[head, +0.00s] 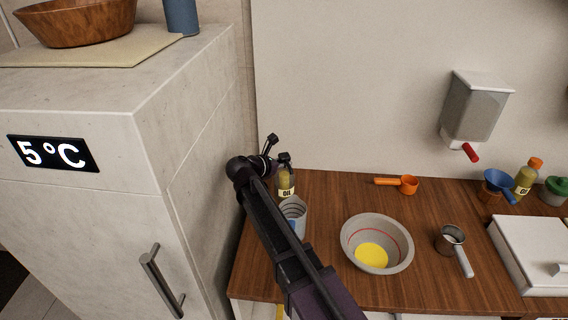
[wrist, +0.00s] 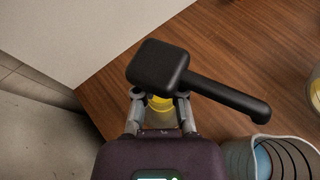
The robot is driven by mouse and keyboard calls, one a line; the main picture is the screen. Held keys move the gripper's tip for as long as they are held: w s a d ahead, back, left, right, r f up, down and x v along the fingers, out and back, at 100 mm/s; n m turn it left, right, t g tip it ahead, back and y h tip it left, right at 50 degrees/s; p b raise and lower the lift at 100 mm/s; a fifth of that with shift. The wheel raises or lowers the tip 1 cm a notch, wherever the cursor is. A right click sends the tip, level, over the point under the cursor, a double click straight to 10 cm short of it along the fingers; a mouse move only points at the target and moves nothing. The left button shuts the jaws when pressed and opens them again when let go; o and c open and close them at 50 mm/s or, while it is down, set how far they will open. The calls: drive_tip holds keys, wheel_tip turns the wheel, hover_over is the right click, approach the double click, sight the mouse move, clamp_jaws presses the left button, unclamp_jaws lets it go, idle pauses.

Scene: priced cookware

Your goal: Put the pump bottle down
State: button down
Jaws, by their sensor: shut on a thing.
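The pump bottle (head: 287,182) is at the back left of the wooden counter, with an OIL label and yellow contents. Its black pump head (wrist: 160,68) fills the middle of the wrist view, with the spout pointing right and down. My gripper (head: 272,170) is shut on the bottle below the pump head. In the wrist view my gripper (wrist: 160,108) has a finger on each side of the yellow body. The bottle looks upright. Its base is hidden, so I cannot tell whether it touches the counter.
A grey jug (head: 295,207) with something blue inside stands close in front of the bottle. A bowl (head: 402,262) with yellow contents, an orange scoop (head: 408,185) and a metal cup (head: 452,236) are to the right. A tall grey cabinet (head: 190,130) is at left.

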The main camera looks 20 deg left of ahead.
drive_tip(key=shift+f+b, duration=0.55)
idle(0.6)
drive_tip(key=c, duration=0.6)
unclamp_jaws()
drive_tip(key=shift+c, duration=0.2)
